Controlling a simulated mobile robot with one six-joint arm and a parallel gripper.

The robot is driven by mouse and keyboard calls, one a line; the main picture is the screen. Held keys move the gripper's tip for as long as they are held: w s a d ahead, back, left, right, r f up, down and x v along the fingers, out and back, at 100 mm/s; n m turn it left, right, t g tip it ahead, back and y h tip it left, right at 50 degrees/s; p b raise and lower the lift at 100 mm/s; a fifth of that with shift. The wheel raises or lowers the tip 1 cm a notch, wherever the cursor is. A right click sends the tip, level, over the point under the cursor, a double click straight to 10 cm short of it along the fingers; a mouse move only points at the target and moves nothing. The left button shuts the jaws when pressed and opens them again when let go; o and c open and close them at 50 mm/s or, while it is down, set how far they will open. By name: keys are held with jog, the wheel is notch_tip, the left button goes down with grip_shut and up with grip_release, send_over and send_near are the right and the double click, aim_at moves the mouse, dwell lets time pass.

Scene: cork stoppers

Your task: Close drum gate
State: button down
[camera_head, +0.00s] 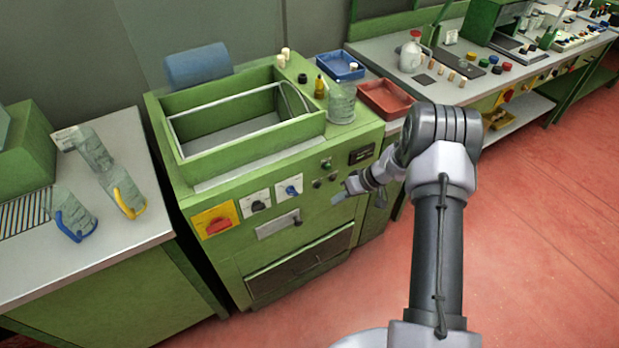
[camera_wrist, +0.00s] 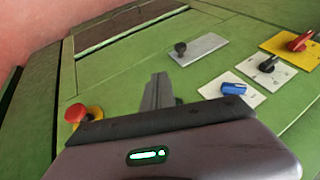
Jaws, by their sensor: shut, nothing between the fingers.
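A green machine (camera_head: 270,150) has an open tub on top with a thin pale frame (camera_head: 225,102) inside it. Its front carries a grey plate (camera_head: 275,226) with a dark-knobbed lever (camera_head: 297,222); the plate (camera_wrist: 205,45) and knob (camera_wrist: 180,47) also show in the wrist view. Lower down is a dark, recessed panel (camera_head: 300,272). I cannot tell which part is the drum gate. My gripper (camera_head: 338,198) is in front of the machine's front, right of the lever. In the wrist view my gripper (camera_wrist: 158,85) is shut and empty, apart from the knob.
The front also has a red switch (camera_head: 217,225), a black switch (camera_head: 258,205) and a blue switch (camera_head: 290,190). A red button (camera_wrist: 75,113) shows beside my gripper. A red tray (camera_head: 385,97) lies right of the machine. Floor ahead is clear.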

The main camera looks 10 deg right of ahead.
jog(key=w+a+f+b, duration=0.1)
jog(key=a+f+b, duration=0.3)
jog(key=a+f, duration=0.5)
jog(key=shift+w+f+b, duration=0.25)
jog(key=shift+b, duration=0.05)
